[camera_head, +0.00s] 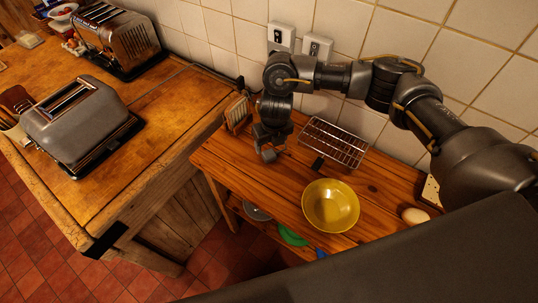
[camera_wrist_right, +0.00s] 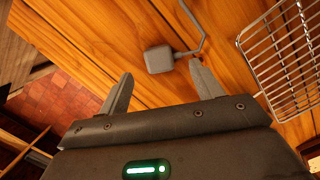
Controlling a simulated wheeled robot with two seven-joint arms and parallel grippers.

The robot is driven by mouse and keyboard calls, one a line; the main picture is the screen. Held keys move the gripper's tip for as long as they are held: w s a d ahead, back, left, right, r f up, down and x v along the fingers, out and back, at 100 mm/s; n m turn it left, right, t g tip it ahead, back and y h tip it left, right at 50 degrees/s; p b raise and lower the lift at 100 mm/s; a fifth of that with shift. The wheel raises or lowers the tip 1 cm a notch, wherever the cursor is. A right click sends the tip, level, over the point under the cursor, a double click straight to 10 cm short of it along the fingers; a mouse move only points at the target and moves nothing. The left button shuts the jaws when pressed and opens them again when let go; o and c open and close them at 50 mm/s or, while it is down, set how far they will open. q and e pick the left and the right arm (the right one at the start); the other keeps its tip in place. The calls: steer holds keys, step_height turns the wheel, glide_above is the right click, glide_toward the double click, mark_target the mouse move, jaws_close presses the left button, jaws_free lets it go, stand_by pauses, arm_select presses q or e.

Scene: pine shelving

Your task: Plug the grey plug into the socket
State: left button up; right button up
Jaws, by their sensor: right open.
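The grey plug (camera_wrist_right: 159,58) lies on the wooden shelf top in the right wrist view, with a grey cord running up from its right side. My right gripper (camera_wrist_right: 161,70) is open, with one finger on either side of the view below the plug. I cannot tell how high above the plug it is. In the head view my right gripper (camera_head: 267,148) points down over the left part of the shelf, and I cannot make out the plug there. Two wall sockets, a left one (camera_head: 281,37) and a right one (camera_head: 317,48), sit on the tiled wall. My left gripper is not in view.
A wire rack (camera_head: 336,143) stands right of my gripper, also in the wrist view (camera_wrist_right: 292,60). A toast rack (camera_head: 237,114) is at the left. A yellow bowl (camera_head: 331,205) and an egg (camera_head: 415,216) are further right. A grey toaster (camera_head: 80,120) stands on the left counter.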

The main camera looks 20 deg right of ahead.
mark_target(269, 153)
steer(key=shift+f, duration=0.35)
step_height(269, 153, down, 4)
steer(key=shift+a+r, duration=0.15)
steer(key=shift+r, duration=0.1)
steer(key=shift+w+f, duration=0.2)
steer(key=shift+f, duration=0.3)
steer(key=shift+r, duration=0.1)
